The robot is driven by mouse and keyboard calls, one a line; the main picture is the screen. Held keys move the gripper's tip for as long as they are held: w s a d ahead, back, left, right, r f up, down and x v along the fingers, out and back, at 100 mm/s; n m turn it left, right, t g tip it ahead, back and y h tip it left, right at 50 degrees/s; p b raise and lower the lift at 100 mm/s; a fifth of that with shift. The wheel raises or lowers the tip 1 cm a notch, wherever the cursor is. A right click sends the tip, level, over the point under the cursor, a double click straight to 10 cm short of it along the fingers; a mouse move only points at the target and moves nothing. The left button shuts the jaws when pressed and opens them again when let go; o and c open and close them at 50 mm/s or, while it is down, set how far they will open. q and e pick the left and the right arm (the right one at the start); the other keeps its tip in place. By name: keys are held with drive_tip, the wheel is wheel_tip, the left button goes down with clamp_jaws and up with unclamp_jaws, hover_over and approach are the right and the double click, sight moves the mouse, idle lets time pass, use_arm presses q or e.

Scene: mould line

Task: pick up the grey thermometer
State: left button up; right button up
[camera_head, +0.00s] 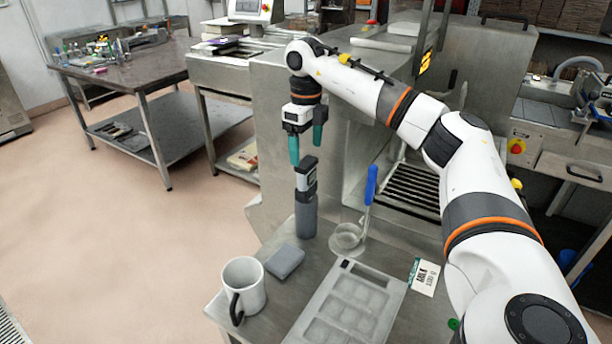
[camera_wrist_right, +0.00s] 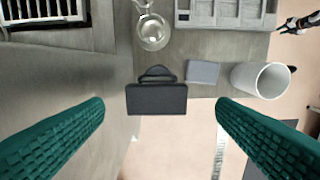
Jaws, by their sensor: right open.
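The grey thermometer (camera_head: 306,216) stands upright near the back left of the steel bench, with a dark head and a small light display at its top. My right gripper (camera_head: 306,156) is open, with its teal fingers just above the thermometer's head. In the right wrist view the dark top of the thermometer (camera_wrist_right: 157,98) lies between the two spread fingers (camera_wrist_right: 160,108), with room on both sides. No contact shows. The thermometer's lower body is hidden in the wrist view.
On the bench (camera_head: 262,312) are a flat grey block (camera_head: 285,262), a white mug (camera_head: 250,274), a ladle with a blue handle (camera_head: 370,187), a grey mould tray (camera_head: 350,305) and a milk card (camera_head: 424,277). A machine housing (camera_head: 290,110) stands close behind. Open floor lies left.

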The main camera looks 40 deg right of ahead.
sight(307, 163)
wheel_tip(307, 163, down, 3)
drive_tip(key=shift+f+p, duration=0.1)
drive_tip(key=shift+p, duration=0.2)
drive_tip(key=f+p, duration=0.1)
drive_tip(key=f, duration=0.1)
drive_tip(key=f+p, duration=0.1)
drive_tip(key=f, duration=0.2)
drive_tip(key=shift+w+d, duration=0.15)
drive_tip(key=shift+d, duration=0.05)
drive_tip(key=shift+f, duration=0.25)
drive_tip(key=c, duration=1.1)
